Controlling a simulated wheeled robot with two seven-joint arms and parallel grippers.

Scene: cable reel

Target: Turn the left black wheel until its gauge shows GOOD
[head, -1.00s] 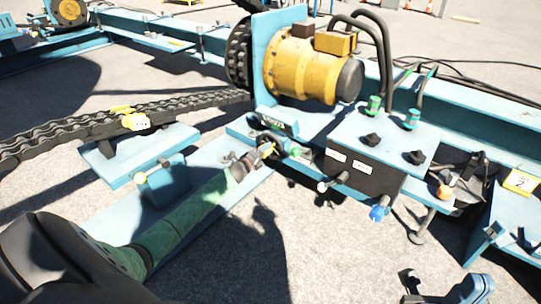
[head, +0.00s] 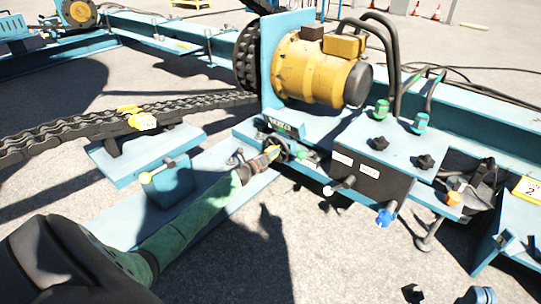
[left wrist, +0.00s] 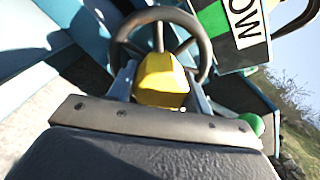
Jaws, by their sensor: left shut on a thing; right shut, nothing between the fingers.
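The black wheel (left wrist: 202,40), with a round rim and spokes, is right in front of my left gripper in the left wrist view. In the head view the wheel (head: 284,146) is small and partly covered. My left gripper (head: 268,156) is shut on a yellow block (left wrist: 160,80) in front of the wheel's middle; I cannot tell whether the block is part of the wheel. The gauge (left wrist: 243,22) above right shows green and white patches, with upside-down letters that read like "OW", cut off by the edge. In the head view the gauge (head: 279,126) is too small to read. My right gripper is not in view.
A yellow motor (head: 312,68) stands behind the wheel, with a chain (head: 90,122) running left. A box with black knobs (head: 368,180) and a blue knob (head: 385,217) is to the right. A green knob (left wrist: 252,124) sits close to the gripper.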

